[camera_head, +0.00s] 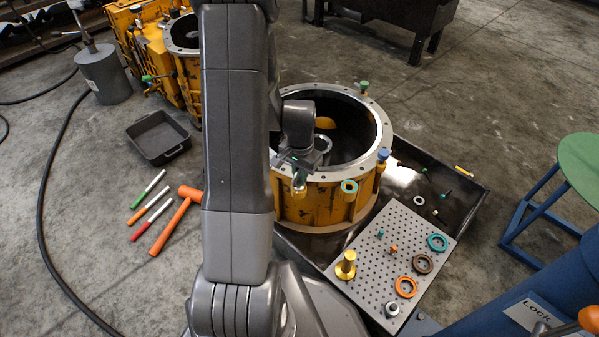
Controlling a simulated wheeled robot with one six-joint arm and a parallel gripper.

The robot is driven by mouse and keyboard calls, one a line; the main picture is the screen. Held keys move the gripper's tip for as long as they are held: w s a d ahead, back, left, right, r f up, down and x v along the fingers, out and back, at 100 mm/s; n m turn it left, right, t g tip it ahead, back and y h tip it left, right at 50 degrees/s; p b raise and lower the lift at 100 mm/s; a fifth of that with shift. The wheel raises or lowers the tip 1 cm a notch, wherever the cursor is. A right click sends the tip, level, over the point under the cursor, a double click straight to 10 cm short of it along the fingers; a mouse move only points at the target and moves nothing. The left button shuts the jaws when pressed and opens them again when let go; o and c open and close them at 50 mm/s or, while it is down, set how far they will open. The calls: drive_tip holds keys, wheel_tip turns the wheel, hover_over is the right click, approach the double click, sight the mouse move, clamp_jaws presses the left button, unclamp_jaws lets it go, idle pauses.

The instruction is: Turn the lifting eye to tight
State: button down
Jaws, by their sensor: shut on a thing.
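The yellow transmission housing (322,205), a round open drum with a grey metal rim, stands on a dark tray. My gripper (299,172) is at the rim's near left side, pointing down. It is shut on a small brass-and-grey metal piece (299,187), which seems to be the lifting eye, though its ring is mostly hidden by the jaws. The piece sits at the rim's outer edge; I cannot tell how far it is screwed in. Around the rim are a teal ring-topped fitting (349,187), a blue-capped one (383,154) and a green-capped one (364,86).
A perforated plate (375,248) holds coloured rings and a brass stepped part (346,265). The dark tray (453,187) has small loose parts. Markers and an orange hammer (178,213) lie on the floor at left, near a black bin (158,137). A green-topped stool (582,160) stands right.

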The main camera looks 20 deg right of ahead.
drive_tip(key=m+p, duration=0.1)
drive_tip(key=m, duration=0.6)
drive_tip(key=shift+s, duration=0.2)
drive_tip(key=m, duration=0.6)
drive_tip(key=shift+s+m, duration=0.15)
drive_tip(key=shift+m, duration=0.15)
drive_tip(key=c, duration=1.4)
unclamp_jaws()
drive_tip(key=shift+c, duration=0.2)
wheel_tip(320, 180, up, 14)
drive_tip(key=p, duration=0.5)
drive_tip(key=shift+f, duration=0.1)
